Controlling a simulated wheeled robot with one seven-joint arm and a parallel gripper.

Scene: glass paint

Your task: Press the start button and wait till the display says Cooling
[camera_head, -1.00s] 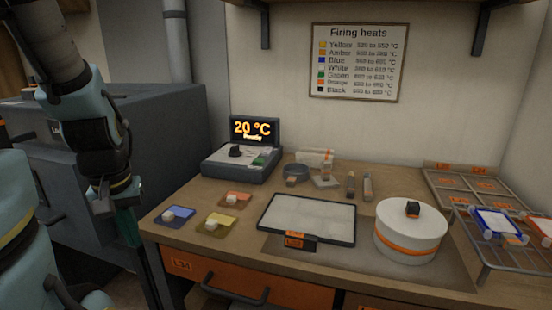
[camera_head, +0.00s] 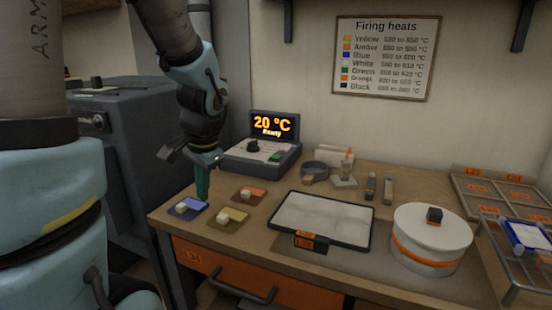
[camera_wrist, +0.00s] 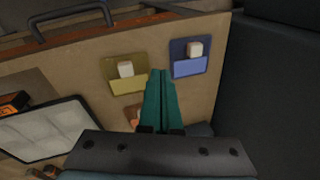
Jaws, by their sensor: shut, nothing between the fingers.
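The control unit (camera_head: 240,160) stands at the back left of the table, a dark box with a black knob (camera_head: 253,146) and a light panel. A green spot (camera_head: 276,156) on the panel looks like the start button. Its display (camera_head: 273,126) reads 20 °C with a small word below that looks like Ready. My gripper (camera_head: 202,193) is shut and empty, pointing down in front of the unit, near the blue tile. The wrist view shows its green fingers (camera_wrist: 161,75) together above the table.
Blue (camera_head: 188,208), yellow (camera_head: 229,219) and orange (camera_head: 248,194) tiles with white knobs lie near the gripper. A framed white panel (camera_head: 320,218) and a round white kiln-like pot (camera_head: 431,232) stand to the right. A grey cabinet (camera_head: 145,150) is at left.

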